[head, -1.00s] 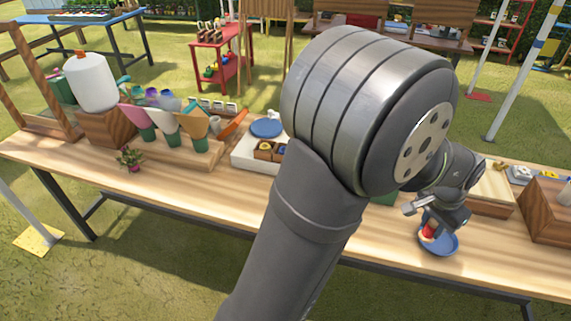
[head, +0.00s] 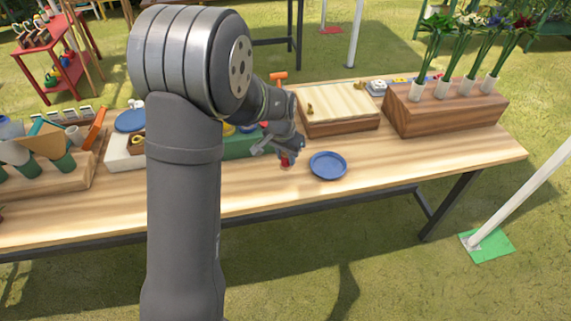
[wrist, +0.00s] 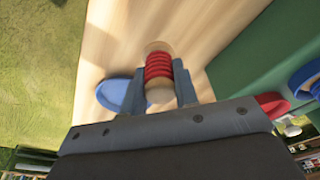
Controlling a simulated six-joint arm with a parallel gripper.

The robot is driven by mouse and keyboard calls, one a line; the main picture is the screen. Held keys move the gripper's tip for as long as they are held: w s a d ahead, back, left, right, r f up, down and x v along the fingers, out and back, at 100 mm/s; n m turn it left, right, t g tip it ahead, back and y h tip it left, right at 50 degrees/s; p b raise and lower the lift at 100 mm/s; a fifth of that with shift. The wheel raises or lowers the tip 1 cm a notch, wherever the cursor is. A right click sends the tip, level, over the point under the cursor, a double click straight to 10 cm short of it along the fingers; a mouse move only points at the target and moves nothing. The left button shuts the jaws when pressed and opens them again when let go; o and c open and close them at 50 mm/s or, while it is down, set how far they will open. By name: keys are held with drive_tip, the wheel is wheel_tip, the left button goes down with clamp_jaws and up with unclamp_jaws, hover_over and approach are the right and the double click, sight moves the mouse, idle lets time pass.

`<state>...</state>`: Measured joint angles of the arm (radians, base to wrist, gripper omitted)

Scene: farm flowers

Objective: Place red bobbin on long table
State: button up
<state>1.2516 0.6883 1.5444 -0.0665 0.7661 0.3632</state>
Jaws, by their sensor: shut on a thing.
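The red bobbin (wrist: 158,66), a red-wound spool with pale wooden ends, is between the two fingers of my gripper (wrist: 158,88) in the wrist view. My gripper is shut on it. In the head view my gripper (head: 285,158) and a small red part of the bobbin (head: 287,162) show low over the long wooden table (head: 400,165), just left of the blue plate (head: 328,166). The bobbin is mostly hidden there. I cannot tell whether it touches the tabletop.
A wooden box with a pale lid (head: 338,108) and a brown planter with flowers (head: 445,110) stand along the back. Clear tabletop lies right of the plate and along the front edge.

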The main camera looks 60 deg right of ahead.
sight(286, 165)
drive_tip(key=shift+f, duration=2)
drive_tip(key=shift+f, duration=0.1)
drive_tip(key=o, duration=1)
drive_tip(key=shift+c, duration=0.2)
wheel_tip(286, 165, up, 12)
drive_tip(key=a, duration=0.1)
drive_tip(key=shift+a, duration=0.4)
